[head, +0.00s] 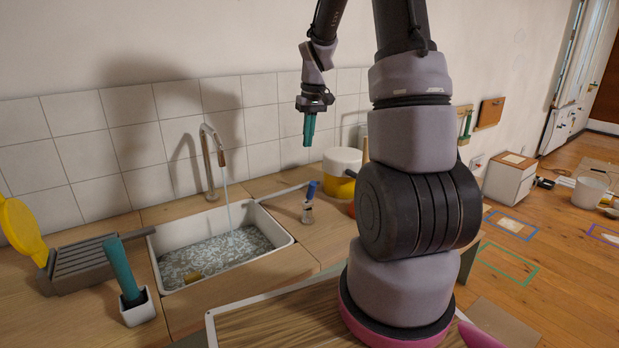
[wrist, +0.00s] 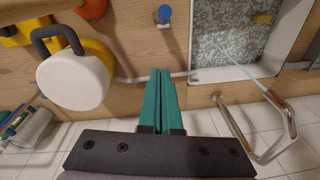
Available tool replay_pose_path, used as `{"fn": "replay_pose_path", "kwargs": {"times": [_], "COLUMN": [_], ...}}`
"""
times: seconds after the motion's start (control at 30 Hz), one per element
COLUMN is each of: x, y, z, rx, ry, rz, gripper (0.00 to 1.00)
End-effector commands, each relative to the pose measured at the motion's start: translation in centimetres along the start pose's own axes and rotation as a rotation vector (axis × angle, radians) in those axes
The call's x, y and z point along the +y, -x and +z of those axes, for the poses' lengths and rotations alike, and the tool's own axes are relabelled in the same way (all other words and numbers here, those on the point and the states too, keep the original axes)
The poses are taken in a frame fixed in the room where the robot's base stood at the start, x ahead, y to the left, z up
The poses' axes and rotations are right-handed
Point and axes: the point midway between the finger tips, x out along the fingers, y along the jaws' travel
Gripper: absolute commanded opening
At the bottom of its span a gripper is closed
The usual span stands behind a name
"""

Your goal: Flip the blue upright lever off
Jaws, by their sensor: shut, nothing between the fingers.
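The blue upright lever (head: 312,189) stands on a small metal valve base (head: 308,214) on the wooden worktop, right of the sink. It points up. In the wrist view the blue lever (wrist: 164,14) shows at the top edge, seen from above. My gripper (head: 308,143) has teal fingers pointing down, shut with nothing between them. It hangs in the air above and behind the lever, clear of it. In the wrist view the fingertips (wrist: 160,72) are together, below the lever in the picture. Water runs from the tap (head: 209,160) into the sink.
The white sink (head: 284,228) holds water. A grey pipe (head: 283,192) runs along the worktop near the lever. A teal-handled brush (head: 120,270) and a grey rack (head: 85,262) stand at left.

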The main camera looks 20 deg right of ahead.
Motion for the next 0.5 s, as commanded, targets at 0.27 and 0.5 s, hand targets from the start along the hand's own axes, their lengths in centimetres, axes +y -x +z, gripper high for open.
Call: {"fn": "replay_pose_path", "kwargs": {"times": [0.27, 0.5], "x": [-0.1, -0.1], "y": [-1.6, -6.6], "z": [0.1, 0.1], "rx": [-0.003, -0.006], "ry": [-0.001, -0.001], "rz": [-0.001, -0.002], "gripper": [0.00, 0.00]}}
